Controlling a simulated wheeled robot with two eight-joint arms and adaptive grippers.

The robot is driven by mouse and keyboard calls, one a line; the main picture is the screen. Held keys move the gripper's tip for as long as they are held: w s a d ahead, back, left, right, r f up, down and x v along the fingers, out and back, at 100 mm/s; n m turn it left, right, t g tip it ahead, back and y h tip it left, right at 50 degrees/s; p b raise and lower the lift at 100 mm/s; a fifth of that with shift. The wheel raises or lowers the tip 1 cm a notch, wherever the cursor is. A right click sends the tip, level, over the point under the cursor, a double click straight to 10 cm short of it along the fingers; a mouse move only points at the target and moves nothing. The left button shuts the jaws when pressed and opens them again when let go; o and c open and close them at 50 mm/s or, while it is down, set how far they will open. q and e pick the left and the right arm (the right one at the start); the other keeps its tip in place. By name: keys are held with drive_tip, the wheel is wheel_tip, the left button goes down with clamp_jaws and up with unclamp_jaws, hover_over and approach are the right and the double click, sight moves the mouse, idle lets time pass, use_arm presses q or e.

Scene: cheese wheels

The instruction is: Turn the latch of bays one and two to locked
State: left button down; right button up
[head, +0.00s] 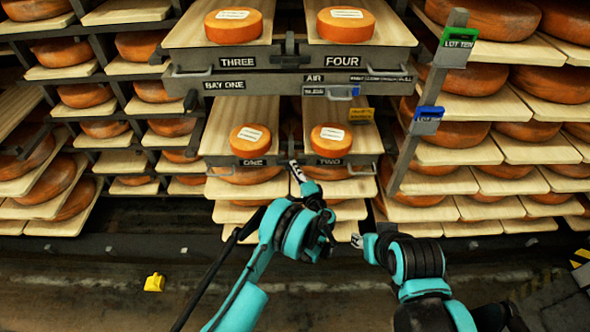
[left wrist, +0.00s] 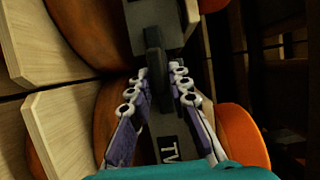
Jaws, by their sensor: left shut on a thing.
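The latch of bays one and two is a dark bar on the grey front rail. In the left wrist view the latch (left wrist: 154,55) stands between my left fingertips. In the head view my left gripper (head: 296,170) reaches up to the rail between the ONE label (head: 253,162) and the TWO label (head: 329,161) and hides most of the latch there. My left gripper (left wrist: 161,85) is shut on the latch. The latch's exact angle is hard to tell. My right gripper (head: 358,240) is low, right of the left arm, away from the rack; its jaw opening is unclear.
Cheese wheels lie on boards above the labels, one in bay one (head: 250,139) and one in bay two (head: 331,140). A second dark latch (head: 290,44) stands upright between THREE and FOUR. A post with green and blue clips (head: 427,120) rises right. A yellow object (head: 154,283) lies on the floor.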

idle(0.5)
use_arm(q)
drive_tip(key=c, duration=1.5)
unclamp_jaws()
drive_tip(key=v, duration=0.7)
drive_tip(key=shift+s+d+f, duration=0.1)
drive_tip(key=shift+s+d, duration=0.05)
drive_tip(key=shift+s, duration=0.15)
